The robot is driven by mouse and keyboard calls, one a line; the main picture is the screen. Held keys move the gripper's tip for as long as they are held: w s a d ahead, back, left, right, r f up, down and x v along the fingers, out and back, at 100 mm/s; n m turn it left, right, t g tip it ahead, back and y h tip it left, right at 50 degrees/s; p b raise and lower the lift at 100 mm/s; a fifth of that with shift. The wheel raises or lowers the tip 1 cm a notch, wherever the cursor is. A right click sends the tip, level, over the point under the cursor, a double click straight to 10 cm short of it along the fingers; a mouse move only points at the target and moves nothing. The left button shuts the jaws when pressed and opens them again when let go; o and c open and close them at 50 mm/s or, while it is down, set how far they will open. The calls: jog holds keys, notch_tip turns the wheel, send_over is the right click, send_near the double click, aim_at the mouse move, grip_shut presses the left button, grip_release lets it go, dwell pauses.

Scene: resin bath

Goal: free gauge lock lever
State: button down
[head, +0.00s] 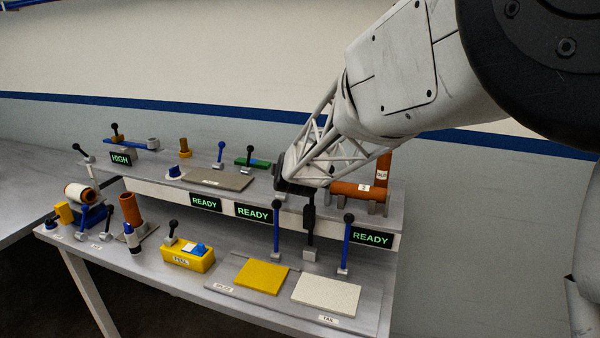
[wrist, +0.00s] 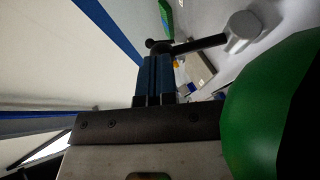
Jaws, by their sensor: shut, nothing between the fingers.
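A black lever with a grey base (head: 310,255) stands on the lower bench between two blue levers; no label naming it the gauge lock lever is legible. In the wrist view its black shaft (wrist: 200,45) runs from the pale base (wrist: 243,30) to my fingertips. My gripper (head: 308,208) points down over it from above. In the wrist view my gripper (wrist: 157,62) is shut, with nothing held, right by the lever's upper end. The fingers partly hide that end, and I cannot tell whether they touch it.
Blue levers (head: 276,238) (head: 346,243) stand on either side. A yellow plate (head: 262,277) and a white plate (head: 326,292) lie in front. A large green shape (wrist: 265,115) fills the wrist view's right side.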

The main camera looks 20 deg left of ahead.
jog(key=shift+w+f, duration=0.1)
jog(key=shift+w, duration=1)
jog(key=shift+d, duration=0.1)
jog(key=w+r+v, duration=0.1)
jog(key=r+v, duration=0.2)
jog(key=v, duration=1)
jog(key=shift+s+d+r, duration=0.1)
jog(key=shift+d, duration=0.05)
dwell(0.4)
jog(key=s+d+m+g+h, duration=0.1)
jog(key=s+d+m, duration=0.25)
jog(key=d, duration=0.45)
jog(key=s+d+f+m+g+h, duration=0.1)
jog(key=s+d+m+g, duration=0.2)
jog(key=d, duration=0.5)
jog(key=s+d+m+h, duration=0.1)
jog(key=s+d+m, duration=0.25)
jog(key=d, duration=0.45)
jog(key=s+d+f+m+g+h, duration=0.2)
jog(key=s+d+m, duration=0.4)
jog(key=s+d, duration=0.4)
jog(key=s+d+f+m+g+h, duration=0.2)
jog(key=s+d+f+m+g, duration=0.1)
jog(key=s+d, duration=0.7)
jog(key=s+f+m, duration=0.1)
jog(key=s+m, duration=0.1)
jog(key=s, duration=0.2)
jog(key=shift+s+f+m, duration=0.3)
jog(key=shift+m, duration=0.1)
